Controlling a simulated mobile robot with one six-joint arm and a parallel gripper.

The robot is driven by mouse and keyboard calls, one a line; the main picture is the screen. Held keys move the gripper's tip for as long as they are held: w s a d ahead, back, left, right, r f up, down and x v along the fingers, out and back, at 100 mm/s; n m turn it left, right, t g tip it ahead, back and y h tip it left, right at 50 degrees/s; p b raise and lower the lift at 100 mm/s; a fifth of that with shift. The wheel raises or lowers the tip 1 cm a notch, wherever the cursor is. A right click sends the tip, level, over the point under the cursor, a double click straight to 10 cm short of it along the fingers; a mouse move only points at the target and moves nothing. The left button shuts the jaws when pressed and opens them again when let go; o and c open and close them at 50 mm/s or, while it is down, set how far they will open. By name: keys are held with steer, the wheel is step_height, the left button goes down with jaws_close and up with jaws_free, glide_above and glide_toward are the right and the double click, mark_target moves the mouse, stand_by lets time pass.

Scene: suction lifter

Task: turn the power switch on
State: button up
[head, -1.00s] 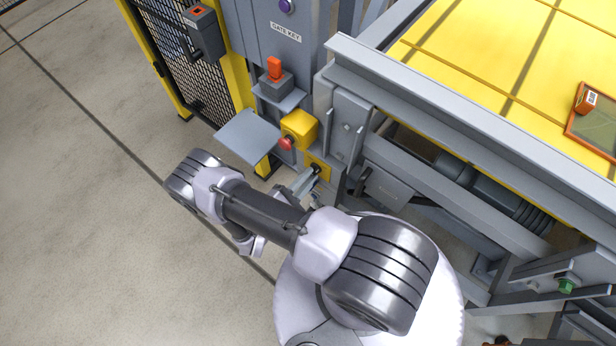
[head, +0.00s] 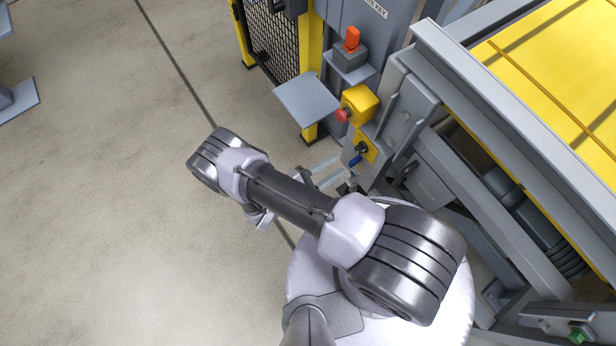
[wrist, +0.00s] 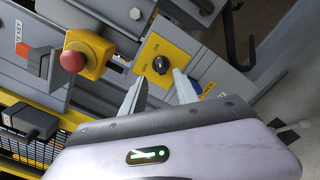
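The power switch is a black rotary knob (wrist: 159,64) on a yellow plate marked ON and OFF, low on the grey cabinet. It also shows in the head view (head: 361,148). I cannot tell surely which mark the knob points to. My gripper (wrist: 159,79) is open and empty, its two fingers spread in front of the plate. In the head view my gripper (head: 342,170) is just lower left of the knob and looks apart from it. A small blue part (wrist: 197,87) is beside the right finger, partly hidden.
A red emergency button on a yellow box (head: 358,103) sits just above the switch. A grey shelf plate (head: 308,98) sticks out beside it. A grey box with an orange top (head: 350,51) is above. The lifter frame is at right; open floor (head: 110,200) lies left.

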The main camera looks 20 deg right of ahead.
steer(key=v, duration=1)
